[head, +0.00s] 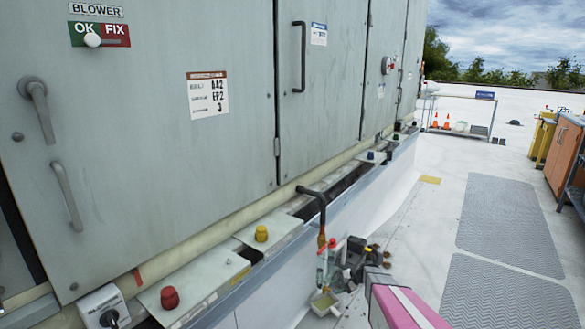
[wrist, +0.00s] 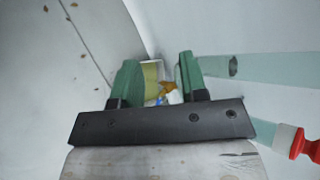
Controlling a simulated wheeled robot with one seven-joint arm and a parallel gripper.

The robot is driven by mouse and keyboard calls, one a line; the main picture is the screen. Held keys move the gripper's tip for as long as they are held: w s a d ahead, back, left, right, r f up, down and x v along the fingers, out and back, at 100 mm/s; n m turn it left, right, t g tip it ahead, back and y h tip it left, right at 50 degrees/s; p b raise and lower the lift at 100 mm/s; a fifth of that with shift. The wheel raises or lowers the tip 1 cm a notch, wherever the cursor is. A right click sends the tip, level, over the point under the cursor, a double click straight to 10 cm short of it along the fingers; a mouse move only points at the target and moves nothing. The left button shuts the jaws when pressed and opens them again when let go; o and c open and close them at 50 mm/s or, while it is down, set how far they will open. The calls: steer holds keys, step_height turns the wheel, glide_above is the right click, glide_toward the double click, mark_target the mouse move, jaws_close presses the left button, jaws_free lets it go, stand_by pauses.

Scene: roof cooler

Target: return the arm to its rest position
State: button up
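My gripper (head: 349,262) is low beside the cooler's base in the head view, at the end of my pink arm link. In the wrist view its two green fingers (wrist: 158,62) stand apart with a clear gap. Nothing is seen clamped between them. A pale yellowish container (wrist: 150,72) and a small orange-brown piece show beyond the gap. A clear pipe with a red handle (wrist: 304,145) runs close on the right of the fingers. The head view shows this red-handled pipe (head: 321,262) just left of my gripper, above a small tray (head: 324,303).
The grey cooler cabinet (head: 150,140) fills the left, with a ledge carrying a red knob (head: 169,298) and a yellow knob (head: 261,233). A black hose (head: 318,196) hangs over the ledge. Grey walkway mats (head: 510,222) and open white roof lie right. An orange cabinet (head: 563,155) stands far right.

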steer(key=s+a+r+n+h, duration=0.2)
steer(key=s+r+n+h, duration=0.5)
steer(key=s+r, duration=1.7)
steer(key=r+h, duration=0.1)
steer(key=h, duration=0.2)
steer(key=shift+a+r+n+g+h, duration=0.25)
steer(key=shift+n+g+h, duration=0.05)
steer(key=shift+g, duration=0.1)
steer(key=shift+s, duration=0.15)
